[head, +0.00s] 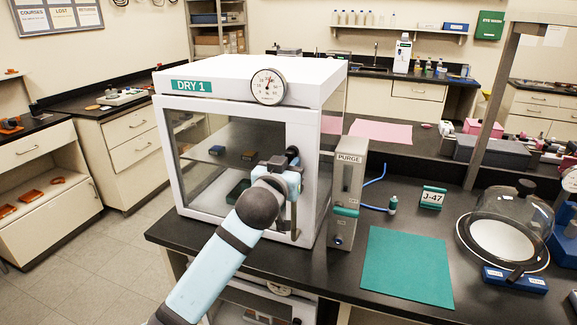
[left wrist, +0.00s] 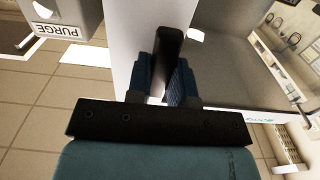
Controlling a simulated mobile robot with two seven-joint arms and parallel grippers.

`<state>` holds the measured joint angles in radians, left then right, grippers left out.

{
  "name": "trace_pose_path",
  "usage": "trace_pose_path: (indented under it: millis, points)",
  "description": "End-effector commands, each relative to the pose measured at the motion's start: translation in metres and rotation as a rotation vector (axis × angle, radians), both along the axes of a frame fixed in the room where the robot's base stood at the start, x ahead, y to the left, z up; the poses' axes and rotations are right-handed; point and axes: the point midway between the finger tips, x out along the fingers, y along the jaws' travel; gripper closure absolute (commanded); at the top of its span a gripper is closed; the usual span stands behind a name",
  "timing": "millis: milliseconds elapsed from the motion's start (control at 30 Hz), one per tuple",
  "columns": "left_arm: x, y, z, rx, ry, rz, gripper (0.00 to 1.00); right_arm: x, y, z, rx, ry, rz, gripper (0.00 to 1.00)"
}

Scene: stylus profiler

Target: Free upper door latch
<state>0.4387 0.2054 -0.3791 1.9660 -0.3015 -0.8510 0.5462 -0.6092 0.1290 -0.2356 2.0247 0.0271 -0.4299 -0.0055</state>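The DRY 1 cabinet (head: 205,140) has a white frame and a glass front door (head: 195,150). The upper door latch (head: 292,153) is a dark lever at the door's right edge, mostly hidden by my left gripper (head: 285,170) in the head view. In the left wrist view the latch (left wrist: 170,48) is a black bar standing between the blue fingers of the left gripper (left wrist: 164,82). The fingers are close together on both sides of it and look shut on it. A lower latch (head: 294,234) shows below my wrist. My right gripper is not in view.
The PURGE panel (head: 347,190) stands just right of the cabinet, with a blue hose. Floor left of the cabinet is free.

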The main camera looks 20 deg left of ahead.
Motion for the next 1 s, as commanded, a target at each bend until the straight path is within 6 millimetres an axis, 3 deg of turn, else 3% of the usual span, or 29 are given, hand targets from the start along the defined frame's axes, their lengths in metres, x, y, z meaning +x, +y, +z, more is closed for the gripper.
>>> trace_pose_path:
  millis: [100,467,1000]
  points:
    - [0.000,0.000,0.000,0.000,0.000,0.000,1.00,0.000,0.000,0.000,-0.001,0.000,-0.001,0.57]
    - [0.000,0.002,0.002,0.055,-0.001,0.000,1.00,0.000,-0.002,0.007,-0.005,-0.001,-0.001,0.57]
    - [0.000,0.011,0.008,0.491,-0.014,0.000,1.00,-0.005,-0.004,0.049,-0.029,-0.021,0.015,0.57]
